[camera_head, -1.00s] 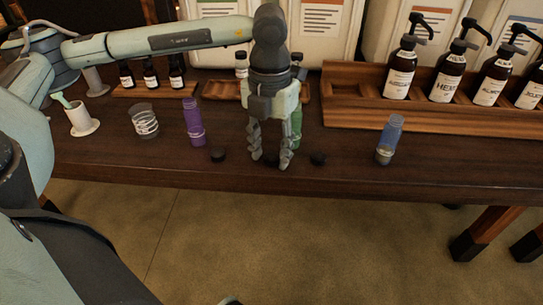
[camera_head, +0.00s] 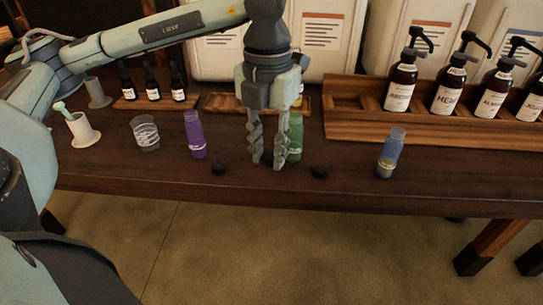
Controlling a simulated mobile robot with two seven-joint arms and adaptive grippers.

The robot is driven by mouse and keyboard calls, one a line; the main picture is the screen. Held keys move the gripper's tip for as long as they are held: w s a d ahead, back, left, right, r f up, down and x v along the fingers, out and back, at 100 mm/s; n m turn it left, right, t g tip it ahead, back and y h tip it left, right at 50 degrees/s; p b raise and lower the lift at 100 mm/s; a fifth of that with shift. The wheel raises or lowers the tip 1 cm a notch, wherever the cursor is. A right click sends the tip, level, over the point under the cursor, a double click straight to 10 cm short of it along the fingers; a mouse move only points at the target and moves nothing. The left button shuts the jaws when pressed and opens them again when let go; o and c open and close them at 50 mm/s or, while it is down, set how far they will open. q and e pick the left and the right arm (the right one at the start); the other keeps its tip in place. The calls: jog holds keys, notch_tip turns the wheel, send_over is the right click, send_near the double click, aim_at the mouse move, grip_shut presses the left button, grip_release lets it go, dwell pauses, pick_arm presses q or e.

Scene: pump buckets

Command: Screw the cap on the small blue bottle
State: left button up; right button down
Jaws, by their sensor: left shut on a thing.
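The small blue bottle (camera_head: 389,155) stands upright on the dark wooden table at the right, with its threaded neck bare. My left gripper (camera_head: 267,163) points down near the table's front, well left of the blue bottle. Its fingers are shut on a small black cap that they almost wholly hide. Two more black caps lie on the table, one left of the gripper (camera_head: 219,168) and one right of it (camera_head: 319,172). My right gripper is not in view.
A green bottle (camera_head: 296,138) stands just behind my gripper and a purple bottle (camera_head: 195,137) to its left. A clear cup (camera_head: 145,134) is farther left. A wooden rack (camera_head: 352,129) with pump bottles stands behind the blue bottle. The table between right cap and blue bottle is clear.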

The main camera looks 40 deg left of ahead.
pick_arm(q)
jog(key=s+d+r, duration=0.3)
jog(key=s+r, duration=0.2)
jog(key=s, duration=0.3)
jog(key=shift+d+r, duration=0.2)
jog(key=shift+d, duration=0.1)
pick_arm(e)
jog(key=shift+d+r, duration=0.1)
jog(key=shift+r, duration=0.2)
pick_arm(q)
jog(key=shift+s, duration=0.1)
